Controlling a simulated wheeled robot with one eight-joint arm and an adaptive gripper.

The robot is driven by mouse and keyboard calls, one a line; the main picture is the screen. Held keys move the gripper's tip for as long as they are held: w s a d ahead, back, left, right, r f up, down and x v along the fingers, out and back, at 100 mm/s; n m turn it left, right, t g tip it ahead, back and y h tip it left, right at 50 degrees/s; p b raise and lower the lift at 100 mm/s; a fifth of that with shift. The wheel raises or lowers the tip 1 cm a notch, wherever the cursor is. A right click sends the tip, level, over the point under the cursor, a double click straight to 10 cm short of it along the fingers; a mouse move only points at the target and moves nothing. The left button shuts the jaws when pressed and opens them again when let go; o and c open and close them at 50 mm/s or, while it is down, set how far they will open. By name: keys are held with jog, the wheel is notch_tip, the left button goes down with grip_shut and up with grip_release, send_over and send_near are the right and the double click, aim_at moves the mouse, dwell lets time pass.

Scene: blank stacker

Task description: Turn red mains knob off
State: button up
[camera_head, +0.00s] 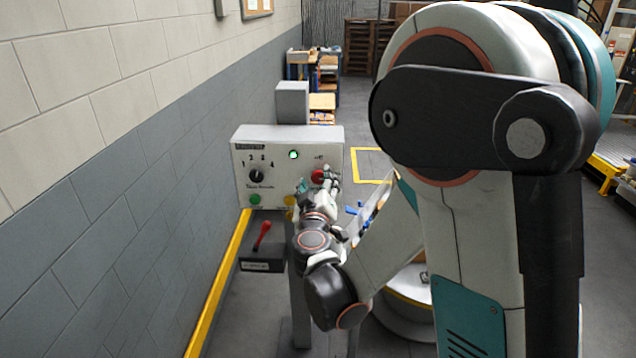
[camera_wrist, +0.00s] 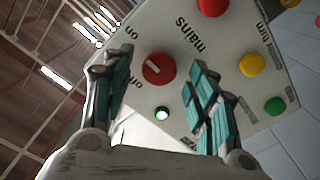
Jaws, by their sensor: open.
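The red mains knob (camera_head: 318,176) is on the upper right of the grey control panel (camera_head: 328,139), partly hidden by my gripper. In the wrist view the round red knob (camera_wrist: 158,68) has a short white pointer mark and sits beside the printed word "mains". Small position labels are printed at its left. My gripper (camera_head: 323,186) is in front of the panel at the knob. In the wrist view its teal-padded fingers (camera_wrist: 155,66) are spread apart, one to each side of the knob. No contact with the knob is visible.
The panel also has a lit green lamp (camera_head: 294,155), a black numbered selector (camera_head: 256,176), a green button (camera_head: 255,199) and a yellow button (camera_head: 290,200). A red-handled lever (camera_head: 262,235) stands on a box below. A block wall runs along the left.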

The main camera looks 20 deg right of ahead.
jog(key=shift+x, duration=0.95)
jog(key=c, duration=1.1)
